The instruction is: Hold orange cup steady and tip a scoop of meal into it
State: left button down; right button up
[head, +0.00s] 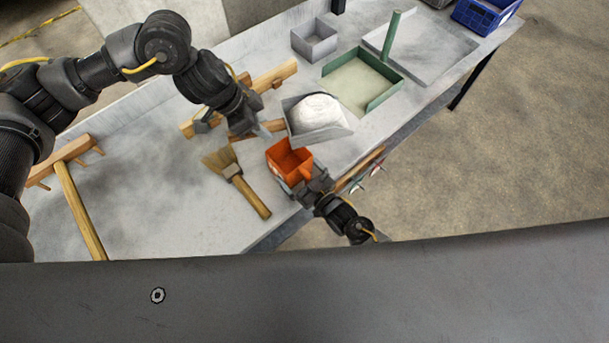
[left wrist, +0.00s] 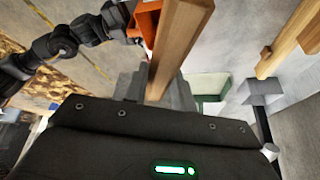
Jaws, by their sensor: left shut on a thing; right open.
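My left gripper (head: 243,132) is shut on the wooden handle of a grey scoop (head: 303,135) heaped with white meal (head: 318,110). The scoop is roughly level, just behind the orange cup (head: 286,161) in the head view. I cannot tell its height above the table. The wooden handle (left wrist: 178,45) crosses the upper middle of the left wrist view, with part of the orange cup (left wrist: 147,18) beside it. The cup stands upright near the table's front edge. My right gripper (head: 306,190) is open at its near side; its fingertips are partly hidden.
A brush (head: 240,182) lies left of the cup, and a wooden rake (head: 78,205) farther left. A wooden rack (head: 276,76) is behind my left gripper. A green tray (head: 384,99), a grey box (head: 316,42) and a blue crate (head: 487,14) are to the right.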

jog(key=c, duration=0.7)
dwell(0.7)
